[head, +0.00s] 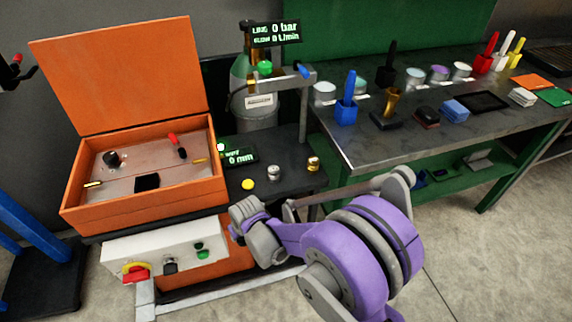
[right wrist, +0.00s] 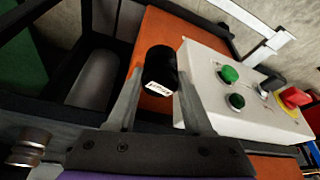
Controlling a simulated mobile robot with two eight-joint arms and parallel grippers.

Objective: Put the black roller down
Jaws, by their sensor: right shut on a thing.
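In the right wrist view a black roller (right wrist: 160,66), a short dark cylinder with a small white label, is between the fingertips of my right gripper (right wrist: 158,88). The gripper is shut on it. Behind it are an orange panel and the white control box (right wrist: 218,82). In the head view my purple right arm reaches in from the lower right, its wrist close to the front of the dark bench. The fingers and the roller are hidden there. My left gripper is not in view.
The dark bench (head: 290,187) holds a yellow button and two small metal fittings. An open orange case (head: 75,215) stands left, above the white control box (head: 140,258). A grey table (head: 350,150) at right carries cups, blocks and coloured holders.

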